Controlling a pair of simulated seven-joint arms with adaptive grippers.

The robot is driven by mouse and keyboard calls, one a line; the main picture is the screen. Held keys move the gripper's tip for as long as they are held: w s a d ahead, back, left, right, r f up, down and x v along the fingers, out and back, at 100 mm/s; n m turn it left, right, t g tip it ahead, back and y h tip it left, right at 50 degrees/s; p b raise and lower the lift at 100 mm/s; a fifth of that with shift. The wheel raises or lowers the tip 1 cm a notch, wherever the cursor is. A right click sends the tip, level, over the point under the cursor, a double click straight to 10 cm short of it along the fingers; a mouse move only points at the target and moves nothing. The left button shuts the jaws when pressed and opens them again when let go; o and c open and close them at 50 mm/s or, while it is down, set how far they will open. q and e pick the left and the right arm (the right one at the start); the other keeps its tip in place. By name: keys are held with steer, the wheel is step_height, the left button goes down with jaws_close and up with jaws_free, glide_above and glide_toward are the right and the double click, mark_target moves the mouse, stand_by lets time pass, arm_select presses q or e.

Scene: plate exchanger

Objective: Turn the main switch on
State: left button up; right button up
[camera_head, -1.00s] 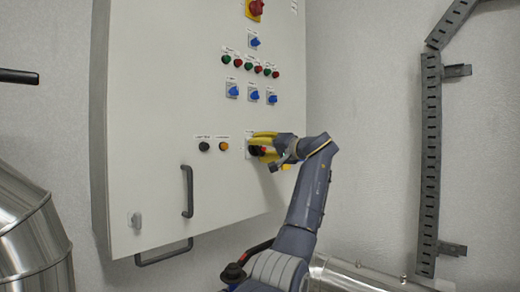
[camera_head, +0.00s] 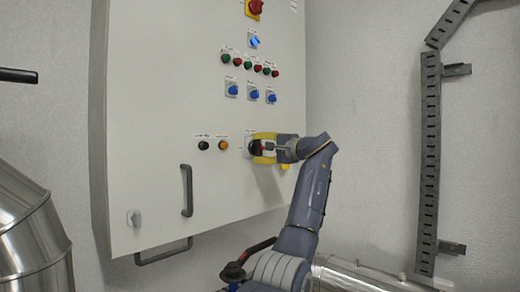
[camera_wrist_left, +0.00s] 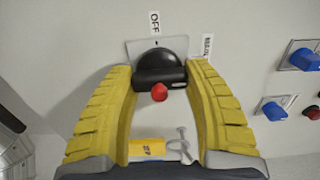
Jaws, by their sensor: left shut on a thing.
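The black switch knob (camera_head: 253,147) is on the front of the grey cabinet, low and right of its middle. In the left wrist view the black knob (camera_wrist_left: 160,65) sits on a pale plate with a label reading OFF (camera_wrist_left: 154,22) above it. In the left wrist view the fingers (camera_wrist_left: 165,85) flank the knob's grip. My right gripper is not in view.
A black button (camera_head: 204,146) and an orange button (camera_head: 223,146) are left of the knob. Blue selectors (camera_head: 254,94) and red and green buttons are above. A handle (camera_head: 187,190) stands out lower left.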

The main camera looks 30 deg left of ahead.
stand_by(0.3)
arm_select(q)
steer(key=o, duration=1.2)
steer(key=v, duration=1.2)
